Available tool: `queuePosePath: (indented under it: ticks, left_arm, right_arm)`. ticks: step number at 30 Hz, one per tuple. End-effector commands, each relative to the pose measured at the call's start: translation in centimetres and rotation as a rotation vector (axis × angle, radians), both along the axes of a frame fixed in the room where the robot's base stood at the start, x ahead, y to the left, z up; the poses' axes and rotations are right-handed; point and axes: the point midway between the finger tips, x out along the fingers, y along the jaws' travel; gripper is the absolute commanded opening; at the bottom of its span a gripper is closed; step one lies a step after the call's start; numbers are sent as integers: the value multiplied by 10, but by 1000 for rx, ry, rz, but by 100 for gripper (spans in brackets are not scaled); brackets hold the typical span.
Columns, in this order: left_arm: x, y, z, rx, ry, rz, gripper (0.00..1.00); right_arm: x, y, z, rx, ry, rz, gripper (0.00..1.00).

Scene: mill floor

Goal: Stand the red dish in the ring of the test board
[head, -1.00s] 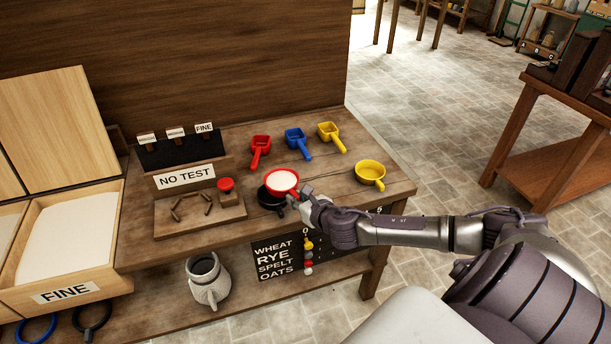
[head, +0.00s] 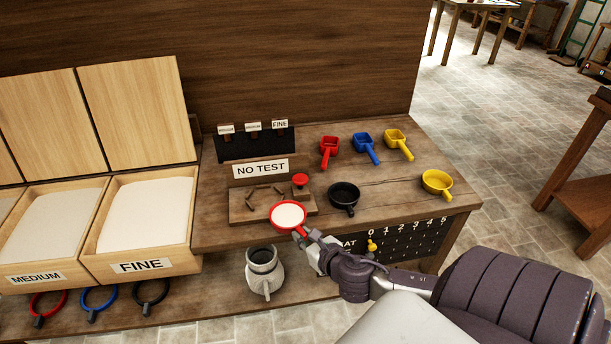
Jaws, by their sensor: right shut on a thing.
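The red dish (head: 273,219) holds a white, flour-like fill. My right gripper (head: 300,235) is shut on its handle and holds it in front of the test board's near right corner. I cannot tell the height of the dish above the bench. The test board (head: 240,213) is a wooden slab on the bench, with small wooden pegs forming the ring (head: 264,192) and a red button (head: 300,180) at its right. The ring looks empty; the dish hides part of the board. A sign behind it reads NO TEST (head: 261,169). My left gripper is not in view.
A black dish (head: 343,196) and a yellow dish (head: 437,182) stand on the bench right of the board. Red, blue and yellow scoops lie behind. A grey jug (head: 264,270) stands on the lower shelf. Flour bins (head: 148,266) are at left.

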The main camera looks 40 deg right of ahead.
Motion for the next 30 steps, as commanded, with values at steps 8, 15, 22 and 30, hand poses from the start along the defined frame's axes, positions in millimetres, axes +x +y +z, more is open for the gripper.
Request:
queuePosePath:
  ticks: [8, 15, 22, 30]
  left_arm:
    - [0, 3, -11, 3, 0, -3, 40]
    - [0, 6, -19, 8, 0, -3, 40]
    - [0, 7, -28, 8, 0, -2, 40]
    - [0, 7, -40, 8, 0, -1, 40]
  right_arm:
    - [29, -4, -3, -1, -3, 0, 0]
    - [53, -8, -5, 0, -3, 0, 0]
    - [76, -12, -8, -1, -3, 0, 0]
    - [102, -16, -11, 1, -3, 1, 0]
